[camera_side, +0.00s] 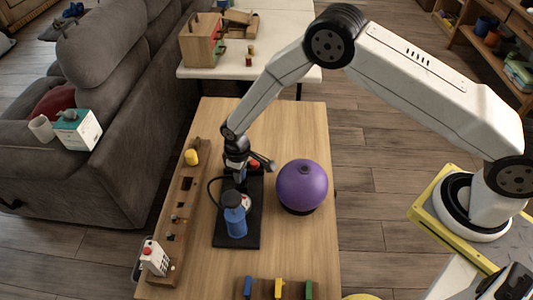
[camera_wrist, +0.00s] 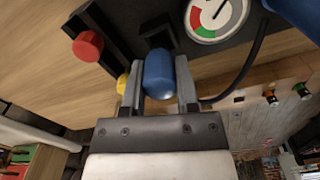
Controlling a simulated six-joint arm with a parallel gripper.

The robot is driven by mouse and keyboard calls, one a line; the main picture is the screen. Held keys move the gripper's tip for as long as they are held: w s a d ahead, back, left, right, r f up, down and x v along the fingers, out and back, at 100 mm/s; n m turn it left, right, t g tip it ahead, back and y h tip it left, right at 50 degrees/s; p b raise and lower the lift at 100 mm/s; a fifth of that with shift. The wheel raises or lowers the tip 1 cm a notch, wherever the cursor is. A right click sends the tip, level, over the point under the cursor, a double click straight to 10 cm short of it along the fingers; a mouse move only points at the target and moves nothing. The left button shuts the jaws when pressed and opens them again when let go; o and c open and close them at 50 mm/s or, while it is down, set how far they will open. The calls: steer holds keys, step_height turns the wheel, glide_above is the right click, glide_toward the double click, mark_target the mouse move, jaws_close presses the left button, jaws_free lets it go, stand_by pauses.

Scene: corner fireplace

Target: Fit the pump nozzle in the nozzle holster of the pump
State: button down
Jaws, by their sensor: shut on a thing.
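My gripper (camera_wrist: 159,84) is shut on the blue pump nozzle (camera_wrist: 159,73), with one finger on each side of it. In the side view my gripper (camera_side: 238,176) is low over the far end of the pump's black base (camera_side: 239,242). A dark block (camera_wrist: 157,34), perhaps the nozzle holster, lies just beyond the nozzle's tip; I cannot tell whether the nozzle is in it. The blue pump cylinder (camera_side: 235,221) stands on the near part of the base, and the black hose (camera_side: 209,189) loops out to the left.
A red knob (camera_wrist: 88,46) and a round gauge (camera_wrist: 216,14) flank the nozzle. A purple ball (camera_side: 301,184) stands right of the base. A long wooden board (camera_side: 181,226) with a yellow knob (camera_side: 191,157) lies left. The table's far end is clear.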

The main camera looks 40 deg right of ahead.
steer(key=shift+f, duration=1.45)
stand_by(1.3)
steer(key=shift+c, duration=1.4)
jaws_free()
steer(key=shift+r, duration=0.15)
steer(key=shift+r, duration=3.75)
